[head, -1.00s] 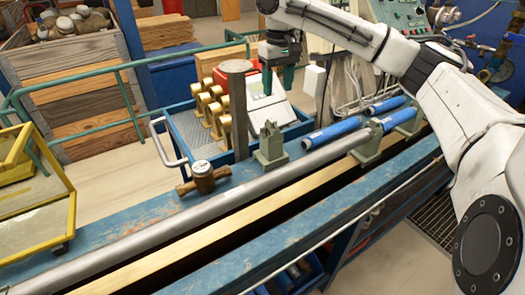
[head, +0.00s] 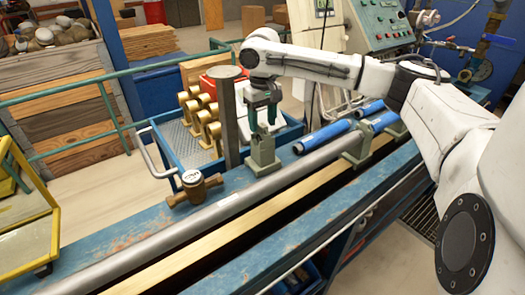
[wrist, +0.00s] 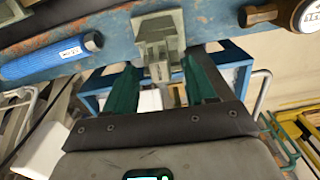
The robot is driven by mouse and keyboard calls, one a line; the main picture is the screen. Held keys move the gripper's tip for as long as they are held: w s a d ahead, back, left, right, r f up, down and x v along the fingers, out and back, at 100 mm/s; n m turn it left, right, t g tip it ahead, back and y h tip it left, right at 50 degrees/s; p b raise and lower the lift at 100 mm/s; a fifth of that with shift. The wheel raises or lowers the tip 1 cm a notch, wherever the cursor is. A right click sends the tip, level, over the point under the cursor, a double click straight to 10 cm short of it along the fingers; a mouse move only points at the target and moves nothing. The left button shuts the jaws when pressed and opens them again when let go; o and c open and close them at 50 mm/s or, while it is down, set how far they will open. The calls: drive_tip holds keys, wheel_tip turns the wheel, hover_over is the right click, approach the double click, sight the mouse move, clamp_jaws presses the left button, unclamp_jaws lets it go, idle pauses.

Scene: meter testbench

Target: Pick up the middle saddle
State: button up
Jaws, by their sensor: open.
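The middle saddle (head: 263,155) is a grey-green block with a narrower upper part. It stands upright on the blue bench beam, behind the long grey pipe. My gripper (head: 263,121) is open with its green fingers pointing down at the saddle's top. In the wrist view the saddle (wrist: 158,32) is at top centre, and its narrow upper part reaches between the fingertips of my gripper (wrist: 160,66). I cannot tell whether the fingers touch it. Another saddle (head: 357,151) stands to the right by the pipe.
A grey post (head: 228,120) rises close to the left of my gripper. A brass meter (head: 194,187) lies farther left on the beam. Blue cylinders (head: 322,137) lie to the right. A blue tray cart (head: 172,150) with brass pieces stands behind.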

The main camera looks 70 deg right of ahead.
sight(263, 147)
drive_tip(key=shift+f, duration=1.5)
clamp_jaws()
drive_tip(key=shift+r, duration=0.15)
